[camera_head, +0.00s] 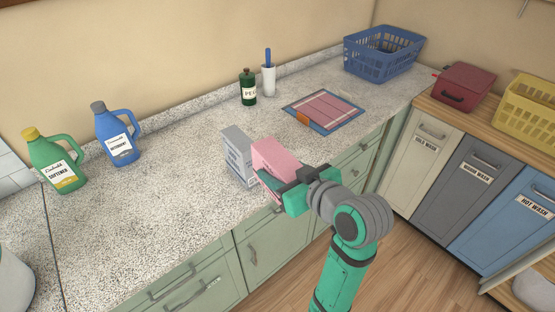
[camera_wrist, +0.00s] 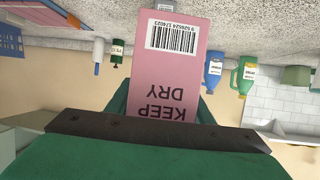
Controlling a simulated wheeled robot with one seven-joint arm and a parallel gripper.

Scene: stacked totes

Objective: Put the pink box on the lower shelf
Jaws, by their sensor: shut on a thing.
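The pink box (camera_head: 273,157) is near the front edge of the speckled counter, beside a grey box (camera_head: 239,156). My gripper (camera_head: 278,186) is shut on the pink box from the front side. In the wrist view the pink box (camera_wrist: 176,60) fills the middle, with a barcode and the words "KEEP DRY" appearing upside down. My gripper's dark edge (camera_wrist: 155,132) lies across the lower part of the wrist view, and its fingertips are mostly hidden by the box. I cannot tell whether the box touches the counter. No lower shelf can be made out clearly.
Green (camera_head: 56,160) and blue (camera_head: 117,134) bottles stand at the counter's left. Labelled bins (camera_head: 473,180) stand at right. The counter's left middle is clear.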

